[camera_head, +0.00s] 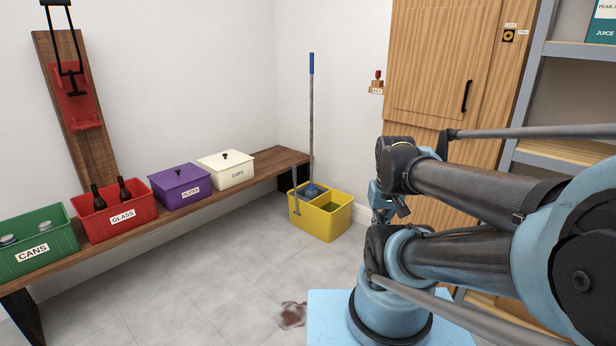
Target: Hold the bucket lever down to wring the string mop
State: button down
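The yellow bucket (325,222) stands on the floor by the right end of the wooden bench. The string mop (312,125) stands upright in its left part, with a blue grip on top and a grey pole. A blue part shows low on the pole, at the bucket's rim; the strings are hidden inside. A thin grey upright piece at the bucket's left side looks like the lever (296,200). My gripper (388,208) is right of the bucket, partly hidden by my arm. It appears apart from the bucket and lever; its fingers are too unclear to judge.
The wooden bench (180,206) along the wall carries green, red, purple and white bins. A wooden cabinet (438,70) and grey shelving (575,100) stand at right. A brown stain (292,315) lies on the floor. The floor before the bucket is otherwise clear.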

aim_at(294, 167)
jog(key=z, duration=0.05)
jog(key=i, duration=1)
jog(key=u, duration=0.05)
